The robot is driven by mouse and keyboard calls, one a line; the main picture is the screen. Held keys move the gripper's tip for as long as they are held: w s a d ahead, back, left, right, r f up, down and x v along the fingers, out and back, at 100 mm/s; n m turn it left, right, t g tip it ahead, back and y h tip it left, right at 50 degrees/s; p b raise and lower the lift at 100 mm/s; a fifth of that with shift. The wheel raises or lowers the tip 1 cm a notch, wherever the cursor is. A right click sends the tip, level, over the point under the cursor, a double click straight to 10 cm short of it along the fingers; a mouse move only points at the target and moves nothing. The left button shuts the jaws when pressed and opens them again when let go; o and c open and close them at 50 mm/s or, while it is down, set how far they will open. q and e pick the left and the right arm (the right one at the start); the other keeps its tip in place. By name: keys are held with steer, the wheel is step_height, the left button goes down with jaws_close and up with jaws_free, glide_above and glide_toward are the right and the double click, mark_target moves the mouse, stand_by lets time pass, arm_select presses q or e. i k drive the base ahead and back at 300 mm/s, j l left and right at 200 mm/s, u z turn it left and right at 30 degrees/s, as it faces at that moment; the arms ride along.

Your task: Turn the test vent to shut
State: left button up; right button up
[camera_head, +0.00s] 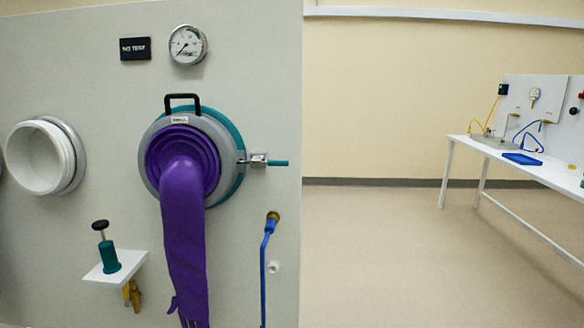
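A light grey panel (60,80) fills the left of the head view. On it is a port with a grey and teal ring (228,140) and a purple glove (185,235) hanging from it. A small metal fitting with a teal lever (277,163) sticks out level at the ring's right side. Lower left, a teal body with a black knob (100,225) stands upright on a small white shelf (97,274), with brass fittings (132,295) below. I cannot tell which part is the test vent. Neither of my grippers is in view.
A round gauge (188,45) and a black sign (135,48) sit above the port. A white open port (40,160) is at left. A blue hose (264,270) with a brass end hangs lower right. Clear floor (390,260) lies right of the panel, before a white bench (545,172).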

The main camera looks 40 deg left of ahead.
mark_target(128, 304)
steer(key=u, duration=1.25)
